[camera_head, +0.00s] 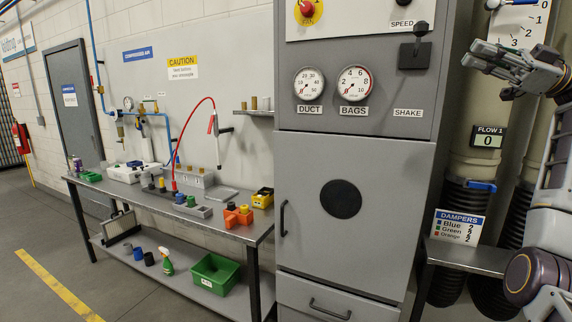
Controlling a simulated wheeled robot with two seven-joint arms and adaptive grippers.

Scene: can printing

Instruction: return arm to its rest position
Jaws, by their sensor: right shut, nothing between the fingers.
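My right gripper (517,62) is raised at the upper right of the head view, in front of the ducts beside the grey cabinet. Its grey fingers point left and are shut with nothing between them. My right arm comes in from the right edge below it. My left gripper is not in view.
A grey cabinet (300,200) with gauges stands in the middle. Left of it, a workbench (150,205) carries small blocks and fittings, with a green bin (215,272) on its lower shelf. A small metal shelf (465,257) sits near my right arm.

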